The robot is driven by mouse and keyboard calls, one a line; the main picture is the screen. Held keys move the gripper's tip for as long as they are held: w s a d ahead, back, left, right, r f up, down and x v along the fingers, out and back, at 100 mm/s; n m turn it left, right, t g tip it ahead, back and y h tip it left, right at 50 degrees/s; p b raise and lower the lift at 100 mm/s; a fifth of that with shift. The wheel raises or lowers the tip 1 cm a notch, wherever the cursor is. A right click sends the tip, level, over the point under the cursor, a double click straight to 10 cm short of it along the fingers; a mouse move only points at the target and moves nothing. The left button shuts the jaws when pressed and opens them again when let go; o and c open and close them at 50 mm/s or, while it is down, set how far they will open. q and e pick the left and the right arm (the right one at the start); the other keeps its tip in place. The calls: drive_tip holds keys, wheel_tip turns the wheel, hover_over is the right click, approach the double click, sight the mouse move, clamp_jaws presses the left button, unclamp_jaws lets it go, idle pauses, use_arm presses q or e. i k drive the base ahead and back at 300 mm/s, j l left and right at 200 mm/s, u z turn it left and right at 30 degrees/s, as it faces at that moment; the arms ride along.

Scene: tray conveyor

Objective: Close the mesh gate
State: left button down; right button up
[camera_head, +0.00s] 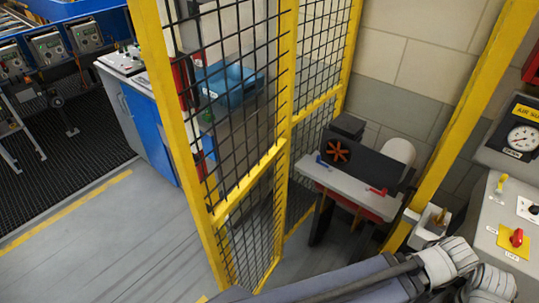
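The mesh gate (246,183) shows as black wire mesh in a yellow frame with a middle rail, left of centre. Another yellow-framed mesh section (318,105) stands directly behind it. I cannot tell exactly where the gate's hinge lies. A yellow post (470,105) slants at the right, with a small grey bracket, perhaps a catch (430,222), low on it. A wide gap separates the mesh from this post, so the gate stands open. A grey and white arm link of mine crosses the bottom right. Neither gripper shows.
Inside the opening is a bench (350,188) with a dark machine (360,160). A control panel with a gauge (523,138) and a red knob (516,238) stands at the right edge. Left are a blue cabinet (152,128) and clear grey floor (110,245).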

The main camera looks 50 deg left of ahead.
sight(228, 26)
drive_tip(key=k+j+z, duration=0.1)
drive_tip(key=z, duration=0.25)
drive_tip(key=k+j+z, duration=0.1)
drive_tip(key=z, duration=0.25)
drive_tip(key=k+z, duration=0.55)
drive_tip(key=k, duration=0.45)
drive_tip(key=k+u, duration=0.35)
drive_tip(key=k+j+u, duration=0.15)
drive_tip(key=u, duration=0.2)
drive_tip(key=k+u, duration=0.1)
drive_tip(key=u, duration=0.25)
drive_tip(key=k+j+u, duration=0.1)
drive_tip(key=u, duration=0.25)
drive_tip(key=j+u, duration=0.1)
drive_tip(key=u, duration=0.25)
drive_tip(key=k, duration=0.05)
